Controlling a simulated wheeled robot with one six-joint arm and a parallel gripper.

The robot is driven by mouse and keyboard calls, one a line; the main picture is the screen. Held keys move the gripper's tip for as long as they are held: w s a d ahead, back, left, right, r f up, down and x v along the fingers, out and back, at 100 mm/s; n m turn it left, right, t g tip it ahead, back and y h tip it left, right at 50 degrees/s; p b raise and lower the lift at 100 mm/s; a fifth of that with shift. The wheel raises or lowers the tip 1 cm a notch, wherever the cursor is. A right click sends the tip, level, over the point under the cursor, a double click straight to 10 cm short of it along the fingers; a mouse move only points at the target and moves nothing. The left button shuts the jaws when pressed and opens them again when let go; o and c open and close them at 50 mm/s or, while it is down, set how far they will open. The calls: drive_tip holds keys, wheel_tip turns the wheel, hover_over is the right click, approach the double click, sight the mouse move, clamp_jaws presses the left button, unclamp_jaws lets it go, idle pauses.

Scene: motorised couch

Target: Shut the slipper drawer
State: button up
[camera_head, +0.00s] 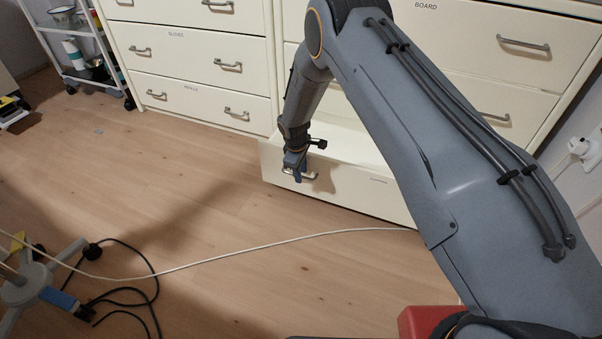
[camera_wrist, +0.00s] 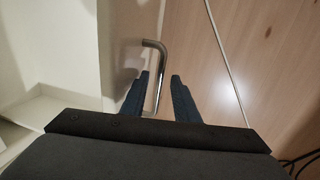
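The low white drawer (camera_head: 345,186) stands pulled out at the bottom of the right cabinet; its small label is too small to read. Its front also shows in the wrist view (camera_wrist: 122,40), with part of the inside at the left. Its metal handle (camera_head: 313,175) is partly hidden by my gripper (camera_head: 298,168) in the head view. In the wrist view, the bent handle bar (camera_wrist: 158,62) passes between the two blue fingers of my gripper (camera_wrist: 160,78), closer to the left finger. The fingers are apart, with a gap to the right of the bar.
Closed drawers (camera_head: 190,75) fill the cabinet at the left. A white cable (camera_head: 270,242) crosses the wooden floor, and black cables (camera_head: 130,285) lie near a wheeled stand (camera_head: 25,290) at lower left. A trolley (camera_head: 88,60) stands at upper left. The middle floor is otherwise clear.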

drive_tip(key=shift+c, duration=0.4)
clamp_jaws()
drive_tip(key=shift+w, duration=0.1)
